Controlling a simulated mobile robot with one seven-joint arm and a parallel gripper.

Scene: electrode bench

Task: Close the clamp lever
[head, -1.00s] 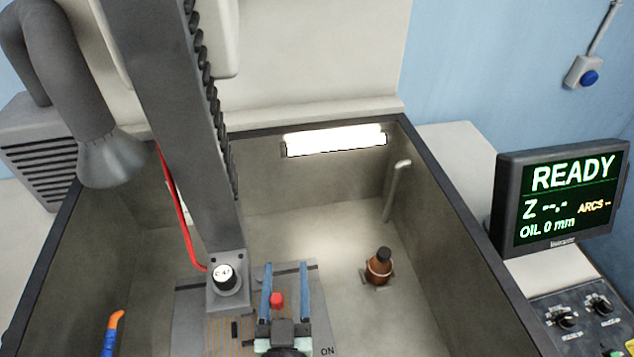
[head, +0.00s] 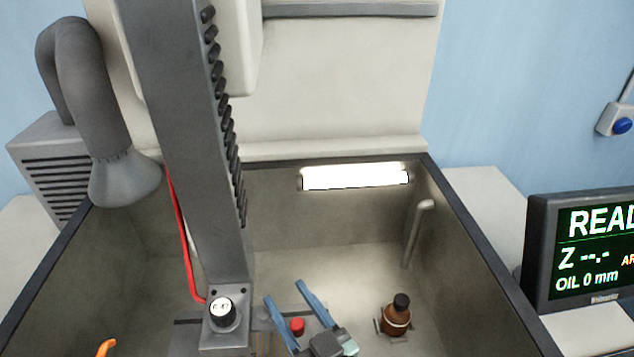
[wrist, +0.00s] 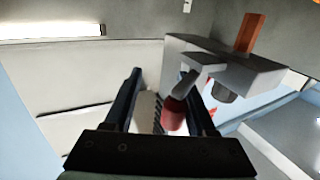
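The clamp lever (wrist: 181,87) is a short grey arm with a red tip, below a grey clamp block (wrist: 232,68) in the wrist view. An orange-brown bar (wrist: 249,33) stands out of the block. My gripper (wrist: 162,75) is open, with its two dark blue fingers apart. The red tip shows between them, close to the right finger; I cannot tell whether they touch. In the head view my gripper (head: 284,290) points up and to the left, with a red knob (head: 297,326) showing between its fingers.
A grey column (head: 190,150) ends in a round labelled head (head: 222,312) just left of my gripper. A brown bottle (head: 396,318) stands to the right inside the walled tank (head: 470,250). An orange-tipped thing (head: 107,347) is at lower left. The monitor (head: 590,250) is outside the tank.

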